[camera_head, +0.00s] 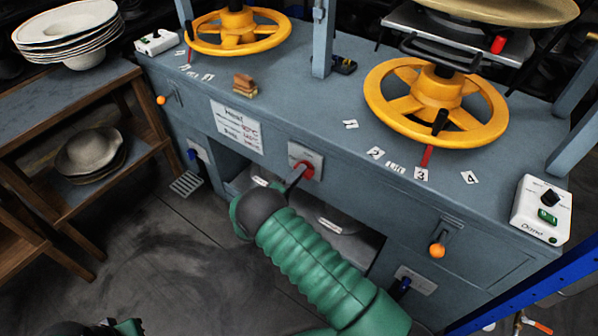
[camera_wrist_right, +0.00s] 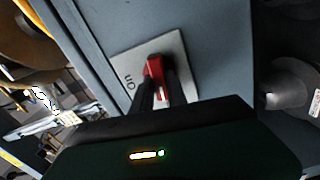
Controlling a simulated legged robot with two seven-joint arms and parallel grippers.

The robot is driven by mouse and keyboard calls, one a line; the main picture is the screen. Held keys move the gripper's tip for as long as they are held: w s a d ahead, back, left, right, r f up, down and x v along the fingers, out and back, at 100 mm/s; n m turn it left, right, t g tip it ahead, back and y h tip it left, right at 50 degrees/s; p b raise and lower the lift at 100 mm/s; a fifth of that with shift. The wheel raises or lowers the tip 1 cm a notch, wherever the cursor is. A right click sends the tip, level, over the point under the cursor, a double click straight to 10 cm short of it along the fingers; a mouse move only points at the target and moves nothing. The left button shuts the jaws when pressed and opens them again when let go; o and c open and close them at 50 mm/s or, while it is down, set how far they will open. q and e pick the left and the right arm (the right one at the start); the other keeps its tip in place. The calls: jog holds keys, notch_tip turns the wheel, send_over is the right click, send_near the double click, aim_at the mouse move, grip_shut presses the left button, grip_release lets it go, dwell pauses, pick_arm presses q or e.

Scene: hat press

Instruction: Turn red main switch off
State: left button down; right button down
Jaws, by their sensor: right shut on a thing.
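The red main switch (camera_head: 306,168) sits on a light square plate (camera_head: 316,160) on the front of the blue-grey press cabinet. It also shows in the right wrist view (camera_wrist_right: 154,67), where the plate carries the word "on". My right gripper (camera_head: 299,175) reaches up to the switch, and its dark fingers (camera_wrist_right: 160,88) lie on both sides of the red handle, shut on it. The fingers hide part of the handle. Only a bit of my left arm shows at the bottom left edge; its gripper is out of view.
Two yellow handwheels (camera_head: 437,103) (camera_head: 238,31) stand on the cabinet top. A white control box (camera_head: 541,209) is at the right corner. Orange-knobbed levers (camera_head: 437,250) (camera_head: 161,100) stick out of the front. A wooden shelf (camera_head: 75,92) with hats is at the left. The floor in front is clear.

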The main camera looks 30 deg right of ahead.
jog(key=shift+w+a+f+n, duration=0.1)
jog(key=shift+w+a+n, duration=0.05)
jog(key=shift+n, duration=0.65)
jog(key=c, duration=1.7)
grip_release()
jog(key=o, duration=0.4)
jog(key=shift+w+f, duration=0.1)
jog(key=shift+f, duration=0.05)
jog(key=p+v, duration=0.2)
jog(key=v, duration=1.5)
